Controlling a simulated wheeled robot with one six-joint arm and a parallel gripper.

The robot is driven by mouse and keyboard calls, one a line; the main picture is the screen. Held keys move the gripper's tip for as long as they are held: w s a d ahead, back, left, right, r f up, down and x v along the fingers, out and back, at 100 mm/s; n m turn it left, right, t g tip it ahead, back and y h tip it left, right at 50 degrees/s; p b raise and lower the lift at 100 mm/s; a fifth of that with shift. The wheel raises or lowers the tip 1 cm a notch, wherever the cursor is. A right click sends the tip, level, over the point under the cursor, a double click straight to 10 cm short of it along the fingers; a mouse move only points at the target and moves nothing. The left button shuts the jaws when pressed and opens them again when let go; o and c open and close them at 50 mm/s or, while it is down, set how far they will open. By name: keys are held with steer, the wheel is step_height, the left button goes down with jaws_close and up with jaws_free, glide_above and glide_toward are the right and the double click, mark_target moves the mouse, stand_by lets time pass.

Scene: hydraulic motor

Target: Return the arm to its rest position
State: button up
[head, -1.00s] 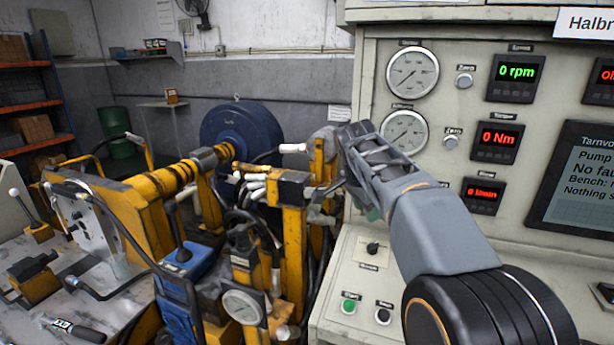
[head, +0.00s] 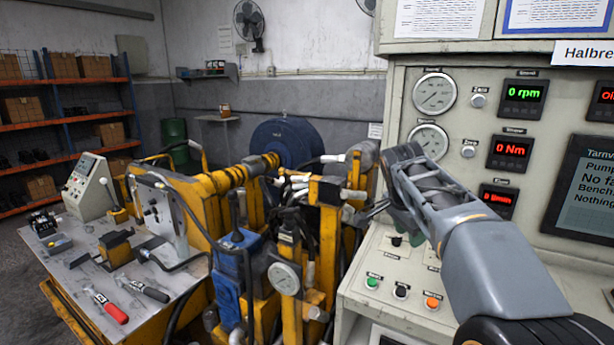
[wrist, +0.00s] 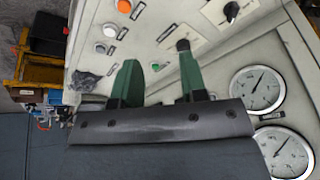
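My arm (head: 500,255) reaches in from the lower right in the head view, in front of the bench's control panel. My gripper (head: 372,216) is at its far end, beside the yellow hydraulic rig and above the sloped button panel; its fingers are partly hidden there. In the wrist view my gripper (wrist: 159,76) shows two green fingers standing apart with nothing held between them. The button panel (wrist: 200,60) lies beyond the fingertips. One finger overlaps the black knob (wrist: 183,45) in the picture; I cannot tell whether they touch.
The yellow rig (head: 320,215) with hoses stands left of my gripper. Gauges (head: 435,92) and red and green displays are on the panel behind my arm. A work table (head: 75,265) with tools stands at the left. Shelves (head: 70,124) stand farther back.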

steer(key=s+a+f+n+y, duration=0.2)
steer(key=s+f+n, duration=0.2)
steer(key=f+n, duration=0.5)
steer(key=s+a+f+n+p, duration=0.1)
steer(key=s+a+f+n, duration=0.1)
steer(key=s, duration=0.5)
steer(key=s+a+f+n+t+y+p, duration=0.1)
steer(key=s+a+f+n, duration=0.1)
steer(key=s, duration=0.5)
step_height(320, 180, down, 2)
steer(key=shift+s+f+n, duration=0.15)
steer(key=shift+s+n, duration=0.2)
steer(key=shift+n, duration=0.25)
stand_by(0.4)
